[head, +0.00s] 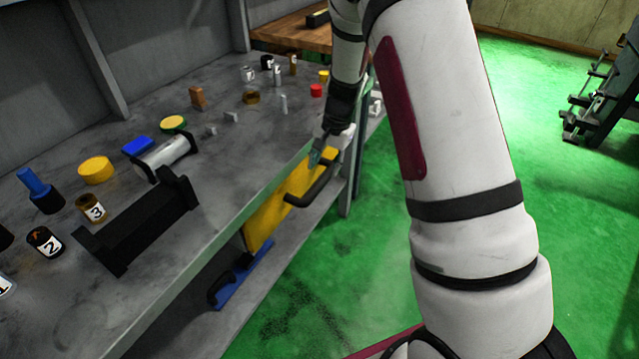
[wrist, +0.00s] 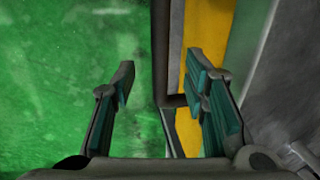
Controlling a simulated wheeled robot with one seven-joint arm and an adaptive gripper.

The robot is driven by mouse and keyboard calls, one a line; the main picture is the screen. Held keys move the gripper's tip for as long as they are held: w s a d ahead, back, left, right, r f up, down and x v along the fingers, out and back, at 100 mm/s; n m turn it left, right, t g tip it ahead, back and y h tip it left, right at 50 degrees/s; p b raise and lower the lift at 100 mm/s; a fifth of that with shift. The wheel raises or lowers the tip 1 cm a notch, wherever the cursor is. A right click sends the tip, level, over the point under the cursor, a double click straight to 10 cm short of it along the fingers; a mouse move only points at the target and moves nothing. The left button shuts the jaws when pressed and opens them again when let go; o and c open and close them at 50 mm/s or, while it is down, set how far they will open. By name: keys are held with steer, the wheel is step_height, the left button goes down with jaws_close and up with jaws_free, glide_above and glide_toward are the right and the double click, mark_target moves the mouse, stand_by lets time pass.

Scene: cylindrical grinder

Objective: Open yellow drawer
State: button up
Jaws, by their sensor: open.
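The yellow drawer (head: 268,222) sits under the workbench top, its front facing the green floor. Its dark bar handle (head: 316,187) stands out from the front. My gripper (head: 322,153) is at the handle's far end, just below the bench edge, partly hidden by the bench and my arm. In the wrist view, my gripper (wrist: 160,78) is open, with one teal-padded finger on each side of the dark handle bar (wrist: 163,55). The right finger overlaps the yellow front (wrist: 195,35). I cannot tell whether either finger touches.
The grey workbench (head: 235,165) holds several bottles, caps and a black stand (head: 135,228). A bench leg stands close beyond my gripper. Green floor (head: 345,290) in front is clear.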

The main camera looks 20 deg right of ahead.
mark_target(319, 184)
steer(key=f, duration=0.5)
steer(key=w+a+f+b, duration=0.1)
steer(key=f, duration=0.2)
steer(key=shift+w, duration=0.1)
jaws_close()
